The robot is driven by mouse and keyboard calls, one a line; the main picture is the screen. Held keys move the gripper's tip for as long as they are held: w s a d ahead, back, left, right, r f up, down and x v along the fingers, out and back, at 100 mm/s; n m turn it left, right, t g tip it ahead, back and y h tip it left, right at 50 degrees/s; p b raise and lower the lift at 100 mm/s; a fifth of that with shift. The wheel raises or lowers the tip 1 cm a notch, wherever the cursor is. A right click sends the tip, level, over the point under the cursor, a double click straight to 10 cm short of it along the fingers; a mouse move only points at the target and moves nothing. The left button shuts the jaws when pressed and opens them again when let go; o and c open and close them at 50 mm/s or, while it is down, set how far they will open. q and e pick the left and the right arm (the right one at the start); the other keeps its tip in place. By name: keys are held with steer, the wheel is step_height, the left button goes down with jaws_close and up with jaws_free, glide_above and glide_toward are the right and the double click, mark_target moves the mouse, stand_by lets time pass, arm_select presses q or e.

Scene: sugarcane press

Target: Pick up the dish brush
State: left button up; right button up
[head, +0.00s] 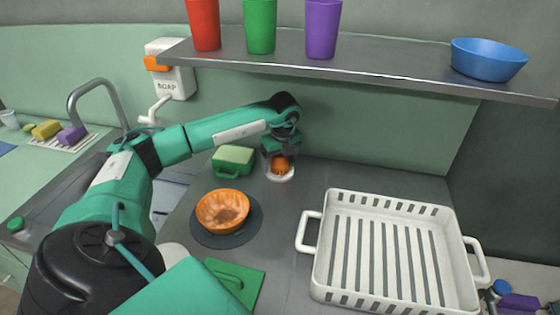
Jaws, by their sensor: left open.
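An orange object that looks like the dish brush (280,165) stands in a small white round holder (280,174) on the grey counter, near the back wall. My left gripper (281,153) points down right over it, with its open fingers at either side of the orange part. The gripper hides the upper part of the brush, and I cannot tell whether the fingers touch it. My right gripper is not in view.
A green box with a pale top (233,160) stands just left of the holder. A dirty orange bowl (222,210) sits on a dark round mat (250,231). A white dish rack (318,265) fills the right. A metal shelf (380,70) with cups hangs above.

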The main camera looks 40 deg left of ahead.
arm_select(q)
steer(key=c, duration=1.1)
steer(key=shift+r, duration=0.1)
